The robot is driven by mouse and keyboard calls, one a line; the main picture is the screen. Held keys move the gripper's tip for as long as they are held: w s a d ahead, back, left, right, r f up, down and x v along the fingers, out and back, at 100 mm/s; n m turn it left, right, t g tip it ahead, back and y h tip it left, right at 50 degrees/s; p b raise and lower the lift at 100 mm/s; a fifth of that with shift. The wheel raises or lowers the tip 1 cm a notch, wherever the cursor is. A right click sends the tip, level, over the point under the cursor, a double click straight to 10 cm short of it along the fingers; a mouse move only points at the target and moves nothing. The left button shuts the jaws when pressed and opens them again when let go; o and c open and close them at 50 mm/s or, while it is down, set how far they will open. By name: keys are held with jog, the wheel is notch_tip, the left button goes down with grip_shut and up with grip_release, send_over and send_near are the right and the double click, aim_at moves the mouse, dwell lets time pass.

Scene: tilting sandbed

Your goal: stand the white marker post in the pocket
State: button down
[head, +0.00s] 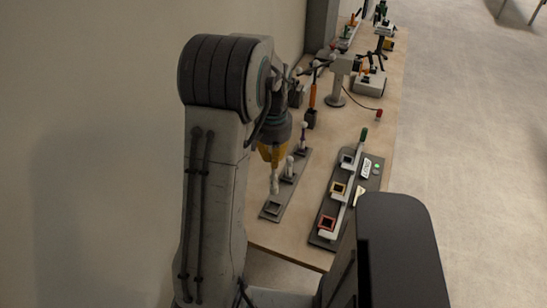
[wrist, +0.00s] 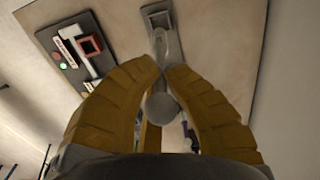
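The white marker post (head: 274,184) hangs from my gripper (head: 271,153) in the head view, roughly upright. In the wrist view the yellow fingertips of my gripper (wrist: 163,68) close around the post's stem. Its round head (wrist: 161,107) lies between the fingers and its stem runs away toward the pocket. The pocket is a square dark-rimmed socket (head: 271,208) at the near end of a grey strip; it also shows in the wrist view (wrist: 158,17). The post's lower end is just behind the pocket in the head view; whether it touches the strip I cannot tell.
Further back on the strip stand another pale post (head: 288,168) and a dark post with a pale top (head: 303,135). To the right lies a dark panel (head: 322,238) with coloured square frames and a long white bar. A lamp-like stand (head: 338,85) is behind.

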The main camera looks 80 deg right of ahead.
aim_at(273, 176)
jog(key=shift+f+b, duration=3.25)
jog(key=shift+f, duration=1.15)
jog(key=c, duration=1.3)
grip_release()
jog(key=shift+c, duration=0.2)
